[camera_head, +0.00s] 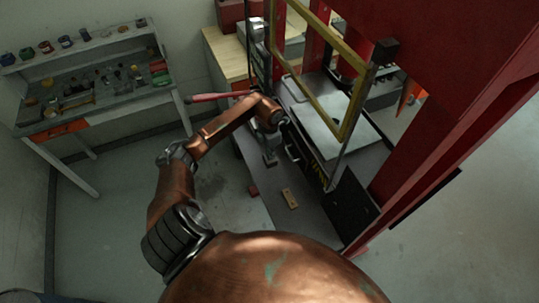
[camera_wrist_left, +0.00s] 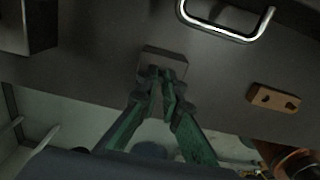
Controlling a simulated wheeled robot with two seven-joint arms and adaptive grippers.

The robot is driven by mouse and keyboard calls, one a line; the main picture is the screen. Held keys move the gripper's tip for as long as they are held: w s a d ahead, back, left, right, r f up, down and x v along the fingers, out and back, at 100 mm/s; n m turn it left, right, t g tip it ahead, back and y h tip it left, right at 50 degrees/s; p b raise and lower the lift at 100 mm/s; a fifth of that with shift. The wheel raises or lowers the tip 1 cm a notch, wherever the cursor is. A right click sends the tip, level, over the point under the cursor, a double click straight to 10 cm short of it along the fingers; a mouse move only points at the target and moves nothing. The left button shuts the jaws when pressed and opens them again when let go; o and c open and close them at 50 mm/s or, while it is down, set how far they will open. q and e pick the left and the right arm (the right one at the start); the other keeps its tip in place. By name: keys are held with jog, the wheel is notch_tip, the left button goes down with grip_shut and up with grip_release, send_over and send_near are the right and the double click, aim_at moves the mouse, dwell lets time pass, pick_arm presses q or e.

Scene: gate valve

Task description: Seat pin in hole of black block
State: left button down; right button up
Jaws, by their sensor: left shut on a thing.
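My left gripper (camera_wrist_left: 164,78) has its two green fingers drawn together at a dark grey block (camera_wrist_left: 163,60) on the dark bench top. It is shut on a small dark piece that seems to be the pin, mostly hidden between the fingertips. The block lies right at the fingertips, and its hole is hidden. I cannot tell whether the pin is in the hole or only above it. In the head view my left arm (camera_head: 232,127) reaches over the bench, with the fingers hard to make out. My right gripper is not in view.
A tan plate with two dark holes (camera_wrist_left: 275,98) lies to the right of the block. A bright metal handle (camera_wrist_left: 226,32) stands beyond it. In the head view a yellow frame (camera_head: 349,118) and red press posts (camera_head: 425,150) rise at the right.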

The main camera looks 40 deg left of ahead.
pick_arm(q)
jog(key=shift+s+d+f, duration=0.2)
jog(key=shift+s+f, duration=0.2)
jog(key=shift+f, duration=0.4)
jog(key=c, duration=2.1)
grip_release()
jog(key=shift+w+a+f, duration=0.1)
jog(key=shift+w+f, duration=0.1)
jog(key=shift+w, duration=0.1)
jog(key=shift+r, duration=0.25)
jog(key=shift+r+p, duration=0.2)
jog(key=shift+p, duration=0.1)
jog(key=shift+r+p, duration=0.4)
jog(key=shift+r, duration=0.05)
notch_tip(320, 180, up, 6)
jog(key=shift+w+a+r+b, duration=0.1)
jog(key=shift+w+r+b, duration=0.1)
jog(key=shift+b, duration=0.9)
jog(key=shift+s+r, duration=0.1)
jog(key=shift+r, duration=0.55)
